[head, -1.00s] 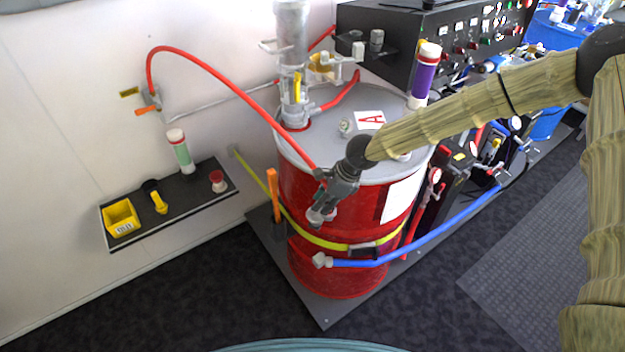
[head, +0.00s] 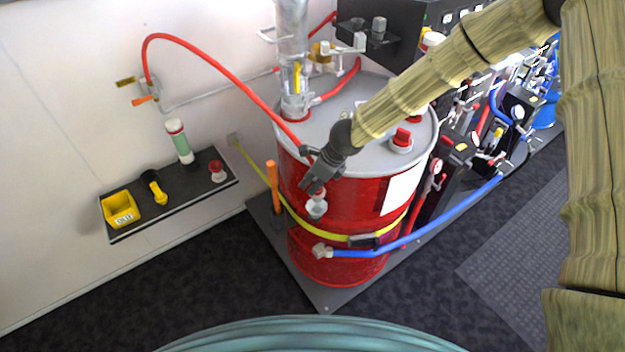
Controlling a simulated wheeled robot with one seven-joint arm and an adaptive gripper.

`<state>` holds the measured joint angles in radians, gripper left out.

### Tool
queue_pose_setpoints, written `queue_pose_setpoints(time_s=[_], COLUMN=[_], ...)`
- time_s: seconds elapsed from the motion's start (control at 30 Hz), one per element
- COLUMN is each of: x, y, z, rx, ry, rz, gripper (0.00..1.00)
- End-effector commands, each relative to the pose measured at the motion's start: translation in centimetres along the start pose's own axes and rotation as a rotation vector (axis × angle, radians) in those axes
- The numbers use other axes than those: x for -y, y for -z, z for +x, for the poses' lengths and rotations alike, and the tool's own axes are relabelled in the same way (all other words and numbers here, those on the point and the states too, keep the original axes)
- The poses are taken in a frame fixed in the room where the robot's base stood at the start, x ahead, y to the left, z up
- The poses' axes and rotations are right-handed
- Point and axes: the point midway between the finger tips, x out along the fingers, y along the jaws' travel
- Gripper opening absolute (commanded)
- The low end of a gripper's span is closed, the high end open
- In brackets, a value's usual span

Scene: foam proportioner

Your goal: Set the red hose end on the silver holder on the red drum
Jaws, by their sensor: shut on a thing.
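The red hose (head: 222,80) arches from the wall fitting at left to my gripper (head: 310,178) at the front of the red drum (head: 338,266). My gripper is shut on the red hose end (head: 303,150), which is mostly hidden by the fingers. The silver holder (head: 317,207) shows on the drum's upper front side, just below my fingertips. The hose end is above the holder; I cannot tell whether they touch.
A blue hose (head: 430,235) ends at a grey fitting low on the drum, below a yellow strap (head: 327,232). An orange post (head: 273,188) stands left of the drum. A wall shelf (head: 190,197) holds a yellow bin (head: 120,209). Dark carpet is clear in front.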

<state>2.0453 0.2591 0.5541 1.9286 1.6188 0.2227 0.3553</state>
Motion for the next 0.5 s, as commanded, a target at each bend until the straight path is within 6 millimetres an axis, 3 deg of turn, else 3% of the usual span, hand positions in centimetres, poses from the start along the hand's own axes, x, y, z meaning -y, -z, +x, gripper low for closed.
queue_pose_setpoints(time_s=[0.5], x=[0.0], y=[1.8], z=[4.0], rx=[0.0], ry=[0.0], rz=[-0.002], gripper=[0.0])
